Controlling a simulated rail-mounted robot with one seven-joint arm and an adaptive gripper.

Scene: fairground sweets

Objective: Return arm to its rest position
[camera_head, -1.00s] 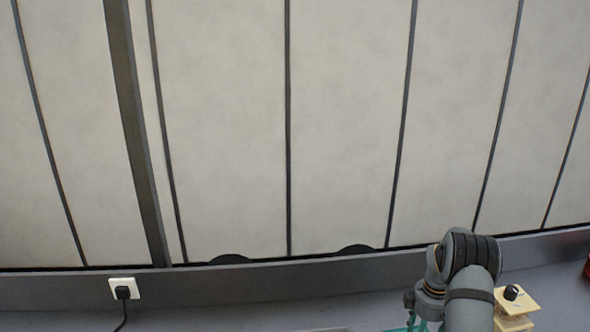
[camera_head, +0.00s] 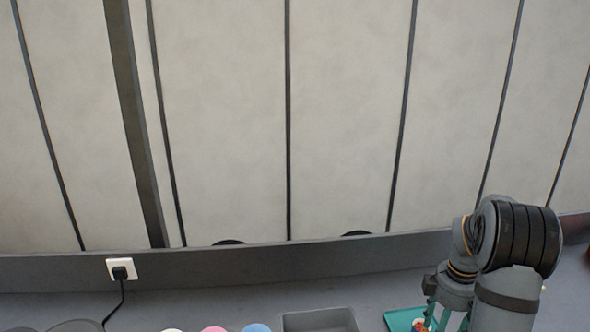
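My arm rises at the lower right of the head view, bent over with its wrist pointing down. My gripper (camera_head: 445,318) shows only in part at the bottom edge, as teal-green finger links below the grey wrist. Its fingertips are cut off by the frame, so I cannot tell whether it is open or shut. It is over or beside a teal tray (camera_head: 398,318), where a small red and yellow item (camera_head: 419,324) shows next to the fingers. I cannot tell whether the gripper touches that item.
An empty-looking grey bin (camera_head: 320,318) stands left of the teal tray. White, pink (camera_head: 213,329) and blue (camera_head: 257,327) round tops line the bottom edge. A wall socket (camera_head: 121,269) with a black plug and cable is at left. A panelled wall closes off the back.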

